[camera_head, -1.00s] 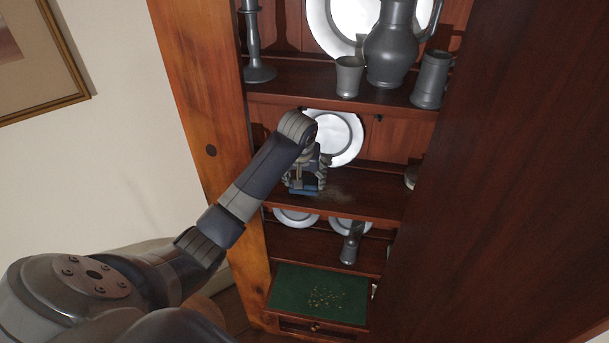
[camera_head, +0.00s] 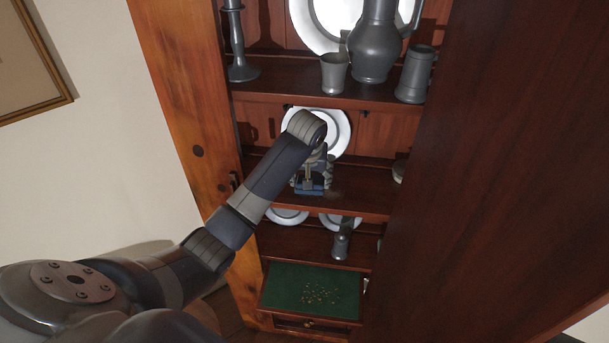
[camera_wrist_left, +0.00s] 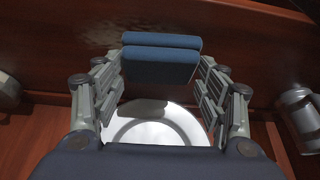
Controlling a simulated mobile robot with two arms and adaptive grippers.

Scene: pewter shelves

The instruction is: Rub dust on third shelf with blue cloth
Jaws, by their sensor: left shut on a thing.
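My left gripper (camera_head: 312,178) is shut on the blue cloth (camera_head: 310,190), which is folded small and held low at the front part of the third shelf (camera_head: 360,189). In the left wrist view the cloth (camera_wrist_left: 160,62) sits between both fingers, close to the dark red wood. I cannot tell whether it touches the shelf. A faint pale, speckled patch (camera_wrist_left: 135,20) on the wood beyond the cloth may be dust. In the head view no dust shows on the bare shelf beside the cloth. My right gripper is not in view.
A white plate (camera_head: 335,125) stands at the shelf's back, and a pewter piece (camera_head: 400,170) at its right end. Above are a jug (camera_head: 375,45), cups and a candlestick (camera_head: 238,45). Below are a pewter vessel (camera_head: 342,240) and a green surface (camera_head: 290,288) with small bits.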

